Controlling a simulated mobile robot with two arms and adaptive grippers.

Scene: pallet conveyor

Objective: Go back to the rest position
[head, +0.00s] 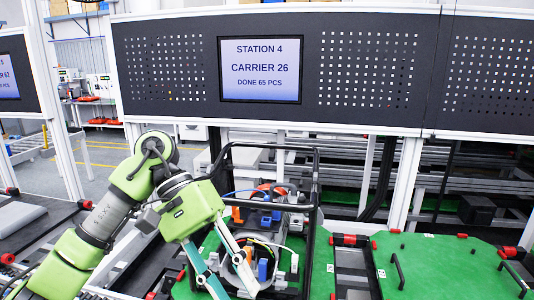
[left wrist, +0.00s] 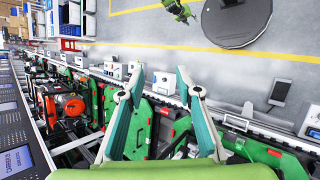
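My left arm comes in from the left in the head view. Its green gripper (head: 238,288) points down in front of a carrier with a black tube frame (head: 316,165). The two fingers are spread apart, and nothing shows between them. In the left wrist view the same gripper (left wrist: 160,72) is open and empty, with its fingertips over the conveyor edge and grey floor. In the head view the gripper hides part of the carrier's left front. My right gripper is in neither view.
The carrier holds an assembly with orange and blue parts (head: 262,268). A green pallet plate (head: 430,262) lies to the right. A dark panel with a screen (head: 261,70) reading Station 4, Carrier 26 spans the back. Floor (left wrist: 240,65) is open beside the conveyor.

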